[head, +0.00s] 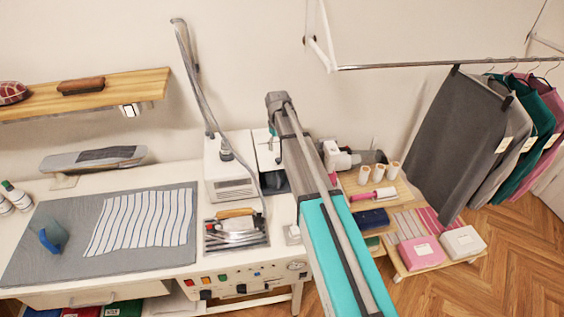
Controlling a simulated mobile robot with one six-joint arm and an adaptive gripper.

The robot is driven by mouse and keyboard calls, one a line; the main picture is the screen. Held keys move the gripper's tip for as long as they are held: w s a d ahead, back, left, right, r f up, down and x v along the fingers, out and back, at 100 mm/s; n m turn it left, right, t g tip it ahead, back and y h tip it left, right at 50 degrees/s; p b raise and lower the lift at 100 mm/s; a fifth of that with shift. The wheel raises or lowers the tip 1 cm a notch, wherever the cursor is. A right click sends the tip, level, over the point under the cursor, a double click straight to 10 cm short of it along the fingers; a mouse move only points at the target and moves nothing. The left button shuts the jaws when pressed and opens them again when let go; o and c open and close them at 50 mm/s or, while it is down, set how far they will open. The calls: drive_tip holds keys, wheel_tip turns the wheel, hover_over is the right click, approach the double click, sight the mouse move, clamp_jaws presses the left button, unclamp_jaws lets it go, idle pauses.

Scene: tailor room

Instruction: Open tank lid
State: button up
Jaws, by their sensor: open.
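A white tank unit (231,170) stands at the back of the white ironing station, with a hose rising from its top. To its right is a second white upright part (266,152), with a dark area (273,183) low on its front. My arm crosses in front of its right side and hides part of it. I cannot tell which part is the lid or whether it is open. My gripper cannot be made out; my arm's teal and grey links reach up from the bottom edge to just above the tank unit.
An iron (236,229) rests on a plate in front of the tank unit. A striped cloth (140,223) lies on the grey mat (40,265). A wooden shelf (130,88) is at the left wall. A garment rail (440,64) and a low shelf with boxes (462,243) are at the right.

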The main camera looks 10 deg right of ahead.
sight(278, 159)
drive_tip(key=shift+f+b, duration=3.05)
drive_tip(key=shift+f, duration=0.3)
